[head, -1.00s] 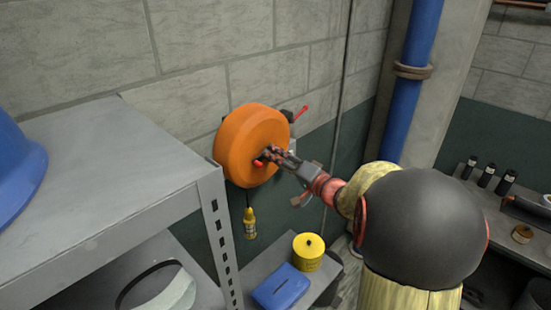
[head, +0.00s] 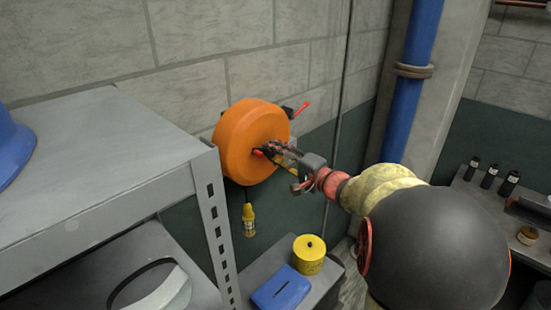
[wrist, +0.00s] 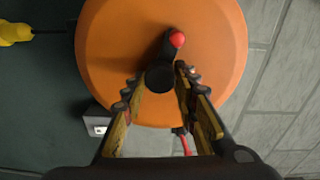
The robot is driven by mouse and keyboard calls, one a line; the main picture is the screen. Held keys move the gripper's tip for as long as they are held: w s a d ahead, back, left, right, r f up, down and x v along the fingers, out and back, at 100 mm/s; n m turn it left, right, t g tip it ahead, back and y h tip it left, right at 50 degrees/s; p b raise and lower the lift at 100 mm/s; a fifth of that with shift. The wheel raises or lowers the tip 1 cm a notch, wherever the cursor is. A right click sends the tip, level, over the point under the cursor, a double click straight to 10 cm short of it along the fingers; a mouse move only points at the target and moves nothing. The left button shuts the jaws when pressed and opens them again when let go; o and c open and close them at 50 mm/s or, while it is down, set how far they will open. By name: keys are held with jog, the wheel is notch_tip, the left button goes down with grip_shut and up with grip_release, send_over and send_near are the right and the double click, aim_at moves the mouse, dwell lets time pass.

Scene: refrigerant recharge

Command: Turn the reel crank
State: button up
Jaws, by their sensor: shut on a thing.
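The round orange reel (head: 240,142) is mounted on the block wall, left of the middle in the head view. It fills much of the wrist view (wrist: 105,50). Its crank has a black hub (wrist: 160,78) and a short black arm ending in a red knob (wrist: 177,39), which points up and slightly right in the wrist view. My gripper (wrist: 160,76) is shut on the crank, with one finger on each side of the hub. In the head view my gripper (head: 268,150) covers most of the crank.
A red-handled valve (head: 302,108) sits behind the reel. A yellow bottle-shaped piece (head: 249,220) hangs below it. A metal shelf (head: 95,150) stands close on the left. A yellow can (head: 309,254) and blue box (head: 281,288) are on a low surface. A blue pipe (head: 410,90) rises at right.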

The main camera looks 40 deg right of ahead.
jog(key=shift+m+g+y+b, duration=0.3)
jog(key=shift+m+y+b, duration=0.1)
jog(key=shift+m, duration=6.2)
jog(key=o, duration=1.2)
jog(key=shift+c, duration=0.2)
jog(key=shift+f, duration=0.1)
jog(key=s+d, duration=0.1)
jog(key=s, duration=1)
jog(key=shift+s+d+r, duration=0.3)
jog(key=shift+s, duration=0.1)
